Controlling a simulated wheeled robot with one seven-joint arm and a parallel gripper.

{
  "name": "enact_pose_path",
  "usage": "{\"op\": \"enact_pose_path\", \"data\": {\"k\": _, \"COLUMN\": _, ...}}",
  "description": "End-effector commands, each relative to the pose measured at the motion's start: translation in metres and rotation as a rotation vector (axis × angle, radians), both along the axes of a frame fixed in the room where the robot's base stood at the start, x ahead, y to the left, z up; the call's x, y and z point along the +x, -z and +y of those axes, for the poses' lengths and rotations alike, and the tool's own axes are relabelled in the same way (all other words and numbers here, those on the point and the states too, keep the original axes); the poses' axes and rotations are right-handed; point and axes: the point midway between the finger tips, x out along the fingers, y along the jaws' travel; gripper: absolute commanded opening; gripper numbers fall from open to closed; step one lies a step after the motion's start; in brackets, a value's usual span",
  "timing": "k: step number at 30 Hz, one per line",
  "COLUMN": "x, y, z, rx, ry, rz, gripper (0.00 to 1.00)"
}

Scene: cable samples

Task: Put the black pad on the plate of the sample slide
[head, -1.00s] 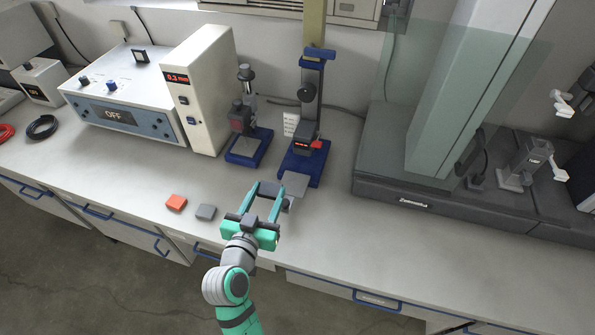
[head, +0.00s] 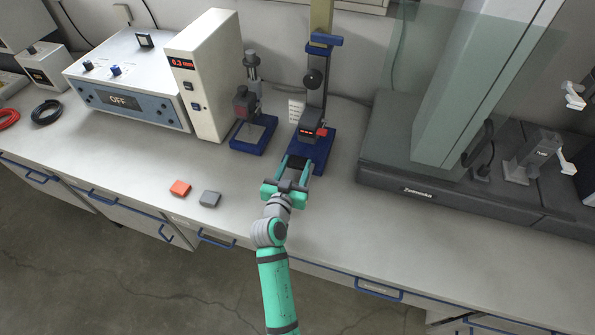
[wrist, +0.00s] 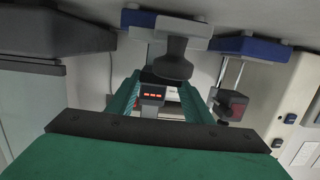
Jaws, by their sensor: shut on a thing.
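My gripper (head: 298,163) is shut on a small dark thing (head: 297,163), which looks like the black pad; its outline is hard to make out between the teal fingers. The gripper is at the front of the blue-based tester (head: 321,148), under its head with the red display. The plate of the sample slide is covered by my gripper in the head view, so I cannot tell whether the pad touches it.
An orange pad (head: 180,188) and a grey pad (head: 210,199) lie on the bench (head: 330,215) to the left. A smaller blue-based stand (head: 253,134) is left of the tester. A dark machine base (head: 420,189) with glass stands right.

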Motion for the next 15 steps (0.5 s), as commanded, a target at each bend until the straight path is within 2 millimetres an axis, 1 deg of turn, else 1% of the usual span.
{"op": "enact_pose_path", "data": {"k": 3, "x": 0.005, "y": 0.006, "z": -0.003, "rx": -0.001, "ry": 0.0, "rz": 0.0, "gripper": 0.24}}
{"op": "enact_pose_path", "data": {"k": 9, "x": 0.005, "y": 0.033, "z": -0.003, "rx": -0.002, "ry": 0.001, "rz": 0.002, "gripper": 0.24}}
{"op": "enact_pose_path", "data": {"k": 11, "x": 0.005, "y": 0.036, "z": -0.003, "rx": 0.0, "ry": 0.0, "rz": -0.001, "gripper": 0.24}}
{"op": "enact_pose_path", "data": {"k": 15, "x": 0.005, "y": 0.036, "z": -0.003, "rx": 0.0, "ry": 0.0, "rz": -0.002, "gripper": 0.24}}
